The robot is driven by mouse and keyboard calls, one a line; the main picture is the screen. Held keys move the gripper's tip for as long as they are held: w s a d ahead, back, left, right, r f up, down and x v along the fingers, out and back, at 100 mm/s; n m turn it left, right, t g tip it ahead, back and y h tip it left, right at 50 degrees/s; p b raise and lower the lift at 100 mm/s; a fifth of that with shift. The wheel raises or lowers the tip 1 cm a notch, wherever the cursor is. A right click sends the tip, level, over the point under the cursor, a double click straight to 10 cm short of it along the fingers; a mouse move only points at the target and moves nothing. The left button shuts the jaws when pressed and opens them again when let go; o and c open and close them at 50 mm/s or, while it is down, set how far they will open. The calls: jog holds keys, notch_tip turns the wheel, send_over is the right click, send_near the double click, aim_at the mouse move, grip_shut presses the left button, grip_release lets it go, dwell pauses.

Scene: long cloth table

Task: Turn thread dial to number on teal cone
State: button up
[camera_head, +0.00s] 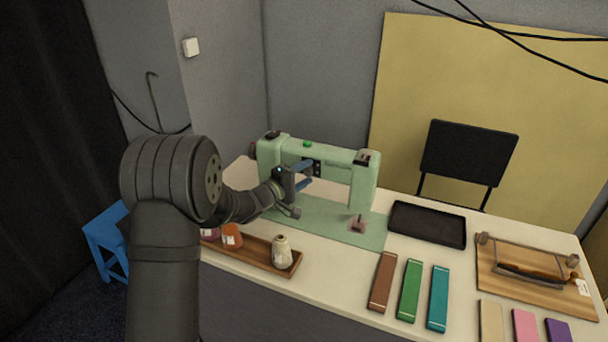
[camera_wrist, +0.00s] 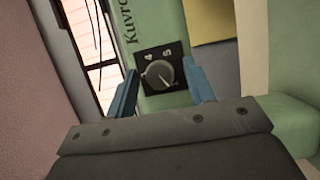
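The pale green sewing machine (camera_head: 365,185) stands on the table. Its thread dial (camera_wrist: 157,72) shows in the wrist view as a dark round knob on a black square plate, with a pale pointer mark toward the lower right. White digits stand above it; one looks like 5, the other perhaps 4. My gripper (camera_head: 307,177) is at the machine's front. I see no teal cone; my arm hides the tray's left part.
A wooden tray (camera_head: 255,261) in front of the machine holds an orange cone (camera_head: 231,237), a cream cone (camera_head: 281,253) and a partly hidden purplish one. A black tray (camera_head: 428,224), coloured strips including a teal one (camera_head: 438,298), and a wooden board (camera_head: 500,287) lie to the right.

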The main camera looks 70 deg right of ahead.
jog(key=c, duration=0.8)
